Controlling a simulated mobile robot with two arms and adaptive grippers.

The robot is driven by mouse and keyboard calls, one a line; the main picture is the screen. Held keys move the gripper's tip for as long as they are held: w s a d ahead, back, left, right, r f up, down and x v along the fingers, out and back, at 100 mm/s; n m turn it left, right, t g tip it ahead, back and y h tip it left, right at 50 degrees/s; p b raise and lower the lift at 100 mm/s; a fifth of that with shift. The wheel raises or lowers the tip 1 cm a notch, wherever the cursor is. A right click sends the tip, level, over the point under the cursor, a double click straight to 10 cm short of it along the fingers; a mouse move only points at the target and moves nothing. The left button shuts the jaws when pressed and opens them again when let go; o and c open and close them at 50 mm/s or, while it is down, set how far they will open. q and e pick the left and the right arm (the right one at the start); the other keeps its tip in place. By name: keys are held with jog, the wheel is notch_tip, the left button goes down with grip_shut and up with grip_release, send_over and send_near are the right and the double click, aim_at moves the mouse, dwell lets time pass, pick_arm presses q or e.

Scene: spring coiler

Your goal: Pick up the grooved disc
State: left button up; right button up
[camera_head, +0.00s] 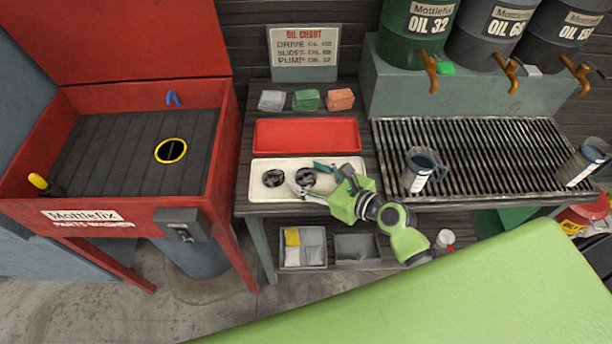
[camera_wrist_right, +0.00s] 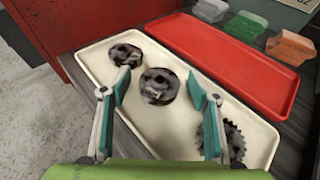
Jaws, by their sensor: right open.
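Two dark, smeared round discs with centre holes lie in a cream tray (camera_head: 262,194); the pictures do not show clearly which is grooved. The middle disc (camera_wrist_right: 159,86) shows between my right gripper's fingertips (camera_wrist_right: 158,80), which are spread apart and empty. The other disc (camera_wrist_right: 123,53) lies near the tray's far left end, beyond the left finger. A dark toothed gear (camera_wrist_right: 232,142) lies at the right, partly behind the right finger. In the head view, my right gripper (camera_head: 306,177) is over the middle disc (camera_head: 306,178). My left gripper is not in view.
An empty red tray (camera_head: 305,136) lies behind the cream one. Grey, green and orange blocks (camera_head: 307,100) stand behind it. The red parts washer (camera_head: 215,130) stands left; a slatted drain with a jug (camera_head: 418,172) is at right.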

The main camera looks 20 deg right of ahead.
jog(key=shift+w+a+f, duration=0.25)
jog(key=shift+w+a, duration=0.05)
jog(key=shift+w, duration=0.3)
jog(key=c, duration=1.5)
jog(key=shift+r, duration=0.1)
jog(key=shift+c, duration=0.2)
jog(key=shift+r, duration=0.1)
